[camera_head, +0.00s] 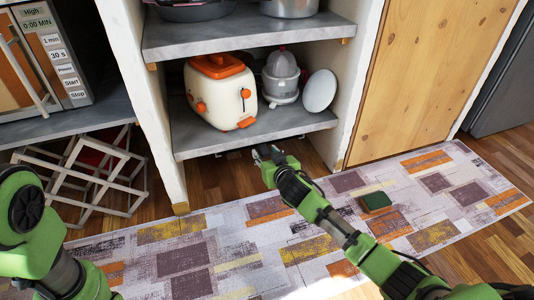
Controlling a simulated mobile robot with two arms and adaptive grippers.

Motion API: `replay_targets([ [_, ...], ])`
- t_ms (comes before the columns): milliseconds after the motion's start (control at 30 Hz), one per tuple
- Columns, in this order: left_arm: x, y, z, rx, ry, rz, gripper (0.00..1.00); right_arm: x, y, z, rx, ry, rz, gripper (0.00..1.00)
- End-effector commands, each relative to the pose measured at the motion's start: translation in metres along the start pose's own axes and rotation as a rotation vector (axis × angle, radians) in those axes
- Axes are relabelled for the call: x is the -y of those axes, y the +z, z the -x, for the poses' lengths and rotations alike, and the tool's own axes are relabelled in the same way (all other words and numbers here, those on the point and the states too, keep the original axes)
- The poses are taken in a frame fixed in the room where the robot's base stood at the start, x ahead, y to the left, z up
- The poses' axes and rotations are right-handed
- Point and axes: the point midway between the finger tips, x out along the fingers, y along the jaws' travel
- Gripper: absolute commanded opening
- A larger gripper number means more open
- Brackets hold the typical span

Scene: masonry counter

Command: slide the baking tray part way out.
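A dark shallow pan (195,10), which may be the baking tray, sits on the upper grey shelf and is cut off by the top edge of the view. My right gripper (267,154) is low in front of the open cabinet, just below the front edge of the lower shelf and well below that pan. Its fingers are small and dark, and I cannot tell whether they are apart or closed on something. A thin dark edge shows under the lower shelf near the fingertips, too small to make out. My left arm shows at lower left; its gripper is out of view.
The lower shelf (190,143) holds a cream and orange toaster (220,92), a grey juicer (281,76) and a white plate (320,91). A metal pot (290,7) stands above. A microwave (45,60) and lattice rack (92,172) are left.

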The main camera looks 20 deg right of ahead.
Motion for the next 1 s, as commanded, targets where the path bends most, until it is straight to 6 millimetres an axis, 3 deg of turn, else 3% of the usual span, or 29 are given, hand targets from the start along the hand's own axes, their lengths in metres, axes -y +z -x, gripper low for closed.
replay_targets([
  [167,0.0,0.0,0.0,0.0,0.001,0.0,1.0,0.0,0.0,0.0,0.0,0.0,0.0,0.38],
  [300,-0.001,0.0,0.0,0.0,0.001,0.001,1.0,0.0,0.0,0.0,-0.001,0.0,0.0,0.01],
  [1000,0.002,0.004,-0.011,0.001,0.001,0.001,1.0,0.001,0.003,0.017,-0.004,-0.002,-0.001,0.0],
])
